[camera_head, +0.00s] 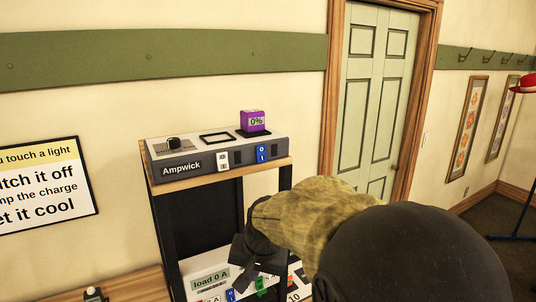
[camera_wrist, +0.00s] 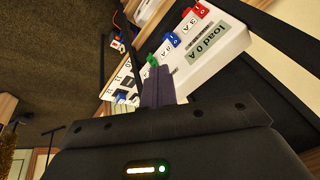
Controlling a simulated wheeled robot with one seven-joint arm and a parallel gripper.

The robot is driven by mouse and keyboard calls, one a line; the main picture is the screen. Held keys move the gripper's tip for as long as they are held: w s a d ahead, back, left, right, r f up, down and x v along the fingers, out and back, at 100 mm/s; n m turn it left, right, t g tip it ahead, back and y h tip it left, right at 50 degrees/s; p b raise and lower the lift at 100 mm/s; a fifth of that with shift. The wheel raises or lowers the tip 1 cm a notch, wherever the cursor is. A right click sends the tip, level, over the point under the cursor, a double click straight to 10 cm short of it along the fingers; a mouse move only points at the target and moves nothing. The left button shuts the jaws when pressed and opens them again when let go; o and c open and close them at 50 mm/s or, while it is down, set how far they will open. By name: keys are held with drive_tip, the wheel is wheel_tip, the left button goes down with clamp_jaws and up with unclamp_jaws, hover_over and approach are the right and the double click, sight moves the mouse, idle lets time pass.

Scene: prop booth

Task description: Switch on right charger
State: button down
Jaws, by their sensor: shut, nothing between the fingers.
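The charger unit labelled Ampwick (camera_head: 181,168) sits on top of the shelf stand. A purple block reading 0% (camera_head: 253,121) stands on its right pad; the left pad (camera_head: 216,138) is empty. Below the right pad is a blue rocker switch (camera_head: 262,154) marked 0 and 1; a white switch (camera_head: 223,161) sits to its left. I cannot tell which way either is set. My gripper (camera_head: 244,278) is lower, in front of the lower shelf, well below the charger. It is shut and empty. In the wrist view its fingertips (camera_wrist: 153,72) are close to a green switch (camera_wrist: 152,60); contact is unclear.
A white panel reading load 0 A (camera_wrist: 207,43) is on the lower shelf, with a blue switch (camera_wrist: 171,40) and a red switch (camera_wrist: 193,14). A dark knob (camera_head: 173,143) is on the charger's left. A framed sign (camera_head: 40,185) hangs left; a door (camera_head: 372,100) stands behind.

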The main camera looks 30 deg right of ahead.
drive_tip(key=d+r+m+t, duration=0.1)
drive_tip(key=d+r+m, duration=0.2)
drive_tip(key=r, duration=0.7)
drive_tip(key=d+r+m+t, duration=0.2)
drive_tip(key=d+r+m, duration=0.1)
drive_tip(key=r, duration=0.7)
drive_tip(key=d+r+m+t, duration=0.1)
drive_tip(key=d+r+m, duration=0.2)
drive_tip(key=r, duration=0.7)
drive_tip(key=shift+s+d+r+m+t, duration=0.25)
drive_tip(key=shift+d+r+m+t, duration=0.15)
drive_tip(key=shift+m, duration=0.4)
drive_tip(key=shift+f, duration=0.1)
drive_tip(key=p, duration=0.3)
approach(263, 160)
wheel_tip(263, 160, down, 3)
drive_tip(key=w+p, duration=0.1)
drive_tip(key=w, duration=0.1)
drive_tip(key=w+f+p, duration=0.1)
drive_tip(key=w, duration=0.1)
drive_tip(key=shift+w+f, duration=0.1)
drive_tip(key=shift+w, duration=0.15)
drive_tip(key=shift+a, duration=0.1)
drive_tip(key=shift+f, duration=0.15)
